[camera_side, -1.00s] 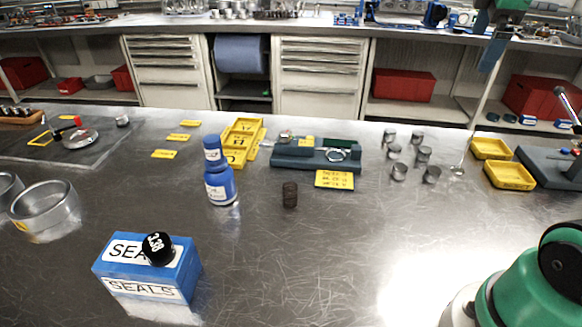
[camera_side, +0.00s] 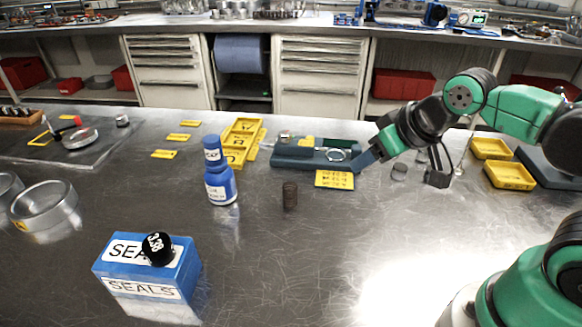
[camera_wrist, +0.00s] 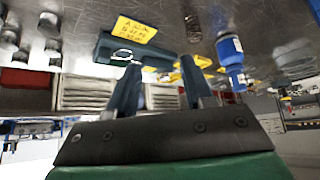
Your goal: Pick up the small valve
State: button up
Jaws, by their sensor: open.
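A thin-stemmed metal piece that looks like the small valve (camera_side: 460,169) stands at the right of the bench in the side view, largely hidden by my wrist. I cannot make it out for sure in the wrist view. My gripper (camera_side: 367,160) is above the bench by the right end of the blue-grey tray (camera_side: 290,160), to the left of that piece. In the wrist view my gripper (camera_wrist: 160,70) has its two fingers apart with nothing held between them. The tray, with a metal ring (camera_wrist: 124,57) on it, shows beyond the fingers.
A dark spring (camera_side: 290,195), a blue bottle (camera_side: 221,184) and a yellow card (camera_side: 334,179) are left of my gripper. Metal cups (camera_side: 399,171) are partly hidden behind my arm. Yellow bins (camera_side: 509,174) lie right. The front middle of the bench is clear.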

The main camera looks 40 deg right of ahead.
jog(key=w+d+f+m+g+h, duration=0.25)
jog(key=d+m+h, duration=0.55)
jog(key=d, duration=0.7)
jog(key=m+g+h, duration=0.5)
jog(key=m+g, duration=0.2)
jog(key=m, duration=0.5)
send_near(473, 135)
jog(key=w+x, duration=0.1)
jog(key=x, duration=0.5)
jog(key=shift+s+d+f, duration=0.2)
jog(key=shift+s+d, duration=0.2)
jog(key=shift+s, duration=0.15)
jog(key=shift+x, duration=2.65)
grip_shut()
